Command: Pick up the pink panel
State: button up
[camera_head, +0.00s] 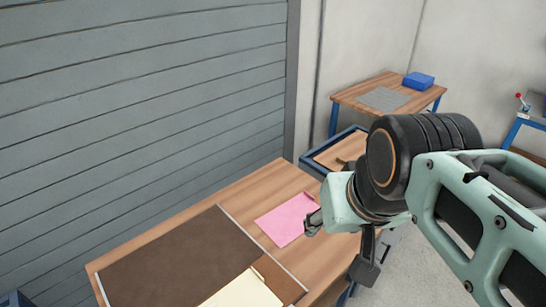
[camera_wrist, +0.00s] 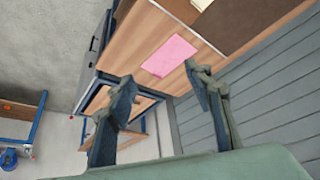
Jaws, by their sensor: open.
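The pink panel (camera_head: 284,220) is a thin, flat sheet lying on the wooden workbench (camera_head: 255,186), beside a dark brown mat (camera_head: 165,262). In the wrist view the pink panel (camera_wrist: 168,56) lies on the bench beyond the fingertips. My gripper (camera_wrist: 160,78) is open and empty, its two fingers well apart. In the head view my gripper (camera_head: 340,242) is at the right of the panel, and part of it covers the panel's right edge. The panel is apart from the fingers in the wrist view. The gripper's exact height above the bench is hard to tell.
A cream sheet (camera_head: 240,290) lies on the mat near the front. A blue-framed cart (camera_head: 325,152) stands behind the bench. Another table (camera_head: 350,92) with a grey plate and a blue box (camera_head: 418,82) is farther back. A slatted grey wall (camera_head: 130,110) runs along the left.

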aim_at(283, 224)
jog(key=i+l+u, duration=0.15)
jog(key=l, duration=0.25)
jog(key=i+l+u, duration=0.2)
jog(key=l, duration=0.25)
jog(key=i+l+u, duration=0.15)
jog(key=l, duration=0.3)
jog(key=l+u, duration=0.15)
jog(key=l, duration=0.3)
jog(key=k+l+u, duration=0.1)
jog(key=l+u, duration=0.15)
jog(key=i+l, duration=0.25)
jog(key=l, duration=0.15)
